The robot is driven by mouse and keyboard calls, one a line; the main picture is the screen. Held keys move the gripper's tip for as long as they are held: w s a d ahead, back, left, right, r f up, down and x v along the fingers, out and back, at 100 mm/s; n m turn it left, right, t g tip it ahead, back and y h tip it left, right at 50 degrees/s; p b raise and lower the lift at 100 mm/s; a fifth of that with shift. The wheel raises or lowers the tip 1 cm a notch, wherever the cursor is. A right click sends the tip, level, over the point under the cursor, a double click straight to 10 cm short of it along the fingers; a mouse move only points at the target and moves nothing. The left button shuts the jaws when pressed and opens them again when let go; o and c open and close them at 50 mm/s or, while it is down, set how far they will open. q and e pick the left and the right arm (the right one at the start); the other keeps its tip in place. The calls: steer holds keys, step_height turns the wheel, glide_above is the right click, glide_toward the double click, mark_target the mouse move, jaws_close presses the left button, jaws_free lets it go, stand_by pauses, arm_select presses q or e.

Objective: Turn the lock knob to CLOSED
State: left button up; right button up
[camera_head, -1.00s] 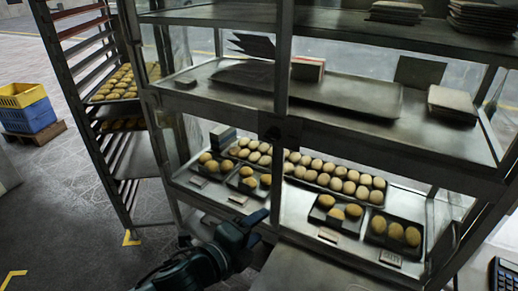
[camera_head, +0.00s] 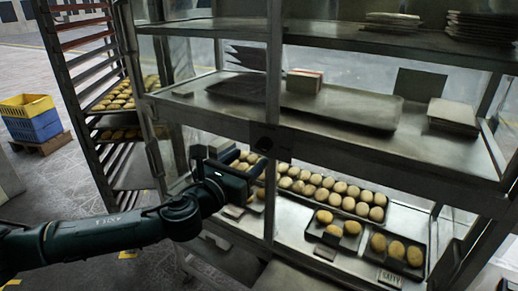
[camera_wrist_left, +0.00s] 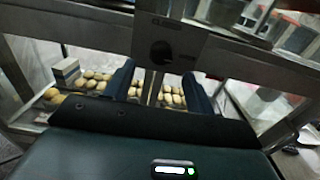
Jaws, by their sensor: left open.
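The lock knob (camera_head: 265,143) is a dark round piece on a square plate at the crossing of the cabinet's front post and middle rail. In the left wrist view the round dark knob (camera_wrist_left: 162,52) sits on its plate, just beyond and above the fingertips. My left gripper (camera_head: 237,163) is open and empty, a little left of and below the knob in the head view. In the left wrist view its two fingers (camera_wrist_left: 159,78) stand apart on either side of the post, apparently not touching the knob. Any marking on the plate is too small to read. My right gripper does not show.
Trays of round buns (camera_head: 330,189) lie on the lower shelf behind the post. A tray rack (camera_head: 75,62) stands at left, with yellow and blue crates (camera_head: 30,118) beyond.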

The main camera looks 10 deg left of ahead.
mark_target(260, 150)
arm_select(q)
steer(key=x, duration=0.5)
steer(key=shift+w+d, duration=0.2)
steer(key=shift+w, duration=0.1)
steer(key=shift+c, duration=0.3)
steer(key=c, duration=0.9)
